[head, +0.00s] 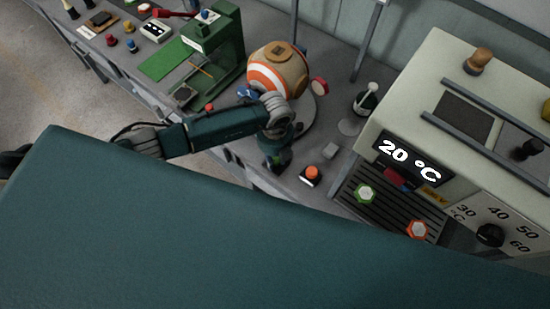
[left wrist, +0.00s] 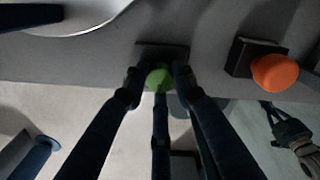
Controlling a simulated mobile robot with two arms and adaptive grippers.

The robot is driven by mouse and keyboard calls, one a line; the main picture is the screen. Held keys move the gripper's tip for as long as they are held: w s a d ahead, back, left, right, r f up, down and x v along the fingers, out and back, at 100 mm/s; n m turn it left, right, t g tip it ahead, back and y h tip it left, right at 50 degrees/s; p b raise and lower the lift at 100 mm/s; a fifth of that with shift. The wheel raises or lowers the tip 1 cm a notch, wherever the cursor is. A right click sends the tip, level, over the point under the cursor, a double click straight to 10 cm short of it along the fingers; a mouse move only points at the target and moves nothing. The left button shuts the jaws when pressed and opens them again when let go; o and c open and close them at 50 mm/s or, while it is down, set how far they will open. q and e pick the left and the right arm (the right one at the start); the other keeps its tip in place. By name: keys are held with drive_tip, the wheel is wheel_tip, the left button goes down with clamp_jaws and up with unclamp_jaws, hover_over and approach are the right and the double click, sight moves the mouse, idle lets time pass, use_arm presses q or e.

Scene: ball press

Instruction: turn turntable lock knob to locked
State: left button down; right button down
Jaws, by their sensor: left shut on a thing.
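The lock knob, a small green knob (left wrist: 158,76), is on a dark base (left wrist: 162,52) at the front edge of the bench in the left wrist view. My left gripper (left wrist: 158,90) is shut on it, with fingers on both sides and below. In the head view my left gripper (head: 275,161) reaches down to the bench's front edge and hides most of the knob. The grey turntable (head: 304,111) is just behind, carrying a tan ball with orange and white bands (head: 278,68). The knob's marking cannot be read. My right gripper cannot be made out.
An orange button (head: 311,174) on a dark and white base is close right of the gripper; it also shows in the left wrist view (left wrist: 275,72). A pale heating unit (head: 440,75) reading 20 °C stands at right. A green press (head: 216,50) stands left.

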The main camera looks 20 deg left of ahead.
use_arm(q)
drive_tip(key=m+b, duration=0.3)
drive_tip(key=shift+f, duration=0.25)
drive_tip(key=m+b, duration=1.2)
drive_tip(key=shift+a+f+b, duration=0.1)
drive_tip(key=shift+a+b, duration=0.05)
drive_tip(key=shift+b, duration=0.2)
drive_tip(key=shift+r+m+b, duration=0.2)
drive_tip(key=shift+m+b, duration=1)
drive_tip(key=shift+b, duration=0.15)
drive_tip(key=shift+a, duration=0.1)
drive_tip(key=c, duration=1.4)
unclamp_jaws()
drive_tip(key=shift+r, duration=0.1)
drive_tip(key=shift+c, duration=0.2)
drive_tip(key=shift+o, duration=0.2)
drive_tip(key=shift+s, duration=0.1)
drive_tip(key=shift+r, duration=0.15)
